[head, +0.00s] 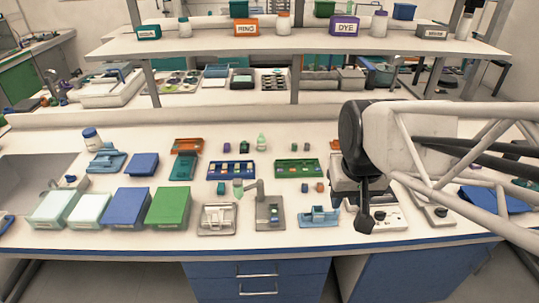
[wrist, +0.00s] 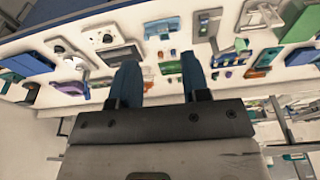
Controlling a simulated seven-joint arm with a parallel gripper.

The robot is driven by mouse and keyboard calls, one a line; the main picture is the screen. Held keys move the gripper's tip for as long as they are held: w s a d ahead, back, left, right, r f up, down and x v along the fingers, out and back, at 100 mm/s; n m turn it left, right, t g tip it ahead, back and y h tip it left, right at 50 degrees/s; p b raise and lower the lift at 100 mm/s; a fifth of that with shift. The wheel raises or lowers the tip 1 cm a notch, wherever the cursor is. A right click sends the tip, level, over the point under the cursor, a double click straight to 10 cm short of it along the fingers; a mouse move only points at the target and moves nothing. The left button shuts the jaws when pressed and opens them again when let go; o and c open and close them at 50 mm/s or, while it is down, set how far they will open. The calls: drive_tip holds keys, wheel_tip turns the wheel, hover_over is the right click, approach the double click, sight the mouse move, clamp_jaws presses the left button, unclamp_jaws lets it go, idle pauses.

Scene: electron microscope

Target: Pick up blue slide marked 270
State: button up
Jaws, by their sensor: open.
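No marking 270 can be read in either view, so I cannot tell which piece is the blue slide. A blue rack (head: 232,171) with several small coloured pieces lies mid-bench in the head view; it also shows in the wrist view (wrist: 228,61). A green rack (head: 298,168) with small pieces lies to its right. Several small loose blocks stand near the racks, too small to read. My gripper (head: 365,222) hangs above the right part of the bench, right of both racks. In the wrist view its two blue fingers (wrist: 160,65) are apart, with nothing between them.
Blue (head: 126,206) and green (head: 168,207) boxes stand at the left front. A grey stand (head: 269,211) and a light-blue holder (head: 319,217) are at the front edge. Grey equipment (head: 379,217) lies below my gripper. Shelves with labelled boxes rise behind.

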drive_tip(key=w+a+f+g, duration=0.1)
drive_tip(key=w+a+f, duration=0.2)
drive_tip(key=w+f, duration=0.35)
drive_tip(key=w+a+f, duration=0.3)
drive_tip(key=w, duration=0.6)
drive_tip(key=g, duration=0.1)
approach(274, 212)
drive_tip(key=shift+s+d+f, duration=0.1)
drive_tip(key=shift+f, duration=0.3)
drive_tip(key=shift+f, duration=0.1)
drive_tip(key=shift+f, duration=3.4)
drive_tip(key=c, duration=0.5)
drive_tip(key=shift+o, duration=0.2)
drive_tip(key=shift+r, duration=0.15)
